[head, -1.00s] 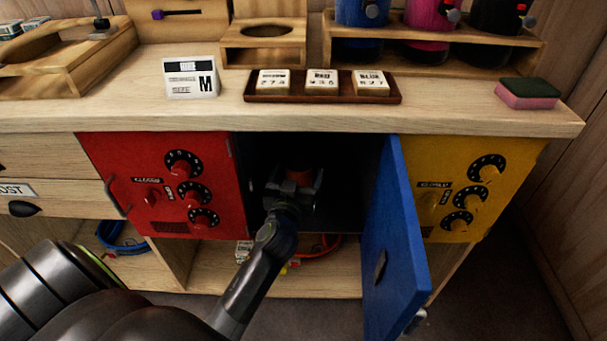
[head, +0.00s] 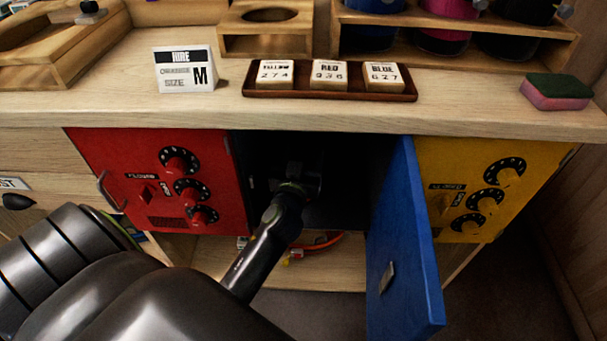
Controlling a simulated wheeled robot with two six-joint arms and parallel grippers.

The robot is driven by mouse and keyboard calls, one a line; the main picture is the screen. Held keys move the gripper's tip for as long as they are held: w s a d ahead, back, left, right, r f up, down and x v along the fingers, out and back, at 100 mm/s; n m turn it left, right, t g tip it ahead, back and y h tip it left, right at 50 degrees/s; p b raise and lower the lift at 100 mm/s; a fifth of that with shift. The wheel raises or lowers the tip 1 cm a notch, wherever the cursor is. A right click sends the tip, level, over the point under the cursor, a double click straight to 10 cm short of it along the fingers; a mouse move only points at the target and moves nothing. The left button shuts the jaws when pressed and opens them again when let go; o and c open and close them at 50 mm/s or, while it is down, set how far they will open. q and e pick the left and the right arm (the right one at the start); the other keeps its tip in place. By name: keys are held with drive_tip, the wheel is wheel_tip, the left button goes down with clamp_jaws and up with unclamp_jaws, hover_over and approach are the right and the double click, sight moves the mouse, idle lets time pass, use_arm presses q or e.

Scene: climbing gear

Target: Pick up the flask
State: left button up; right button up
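My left gripper (head: 303,180) is inside the dark middle compartment behind the open blue door (head: 405,245). My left arm reaches in from the lower left. The fingertips are in shadow and face away, so I cannot tell whether they are open or shut. I cannot make out the flask in this view; the gripper and the shadow hide whatever is deep in the compartment. My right gripper is not in view.
A red locker (head: 150,190) with dials stands left of the opening and a yellow one (head: 475,185) right of it. The blue door swings out on the right side. The worktop (head: 330,115) above holds a tray (head: 330,95) of number blocks and a sponge (head: 555,92).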

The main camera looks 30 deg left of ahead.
use_arm(q)
drive_tip(key=c, duration=0.7)
drive_tip(key=shift+r, duration=0.2)
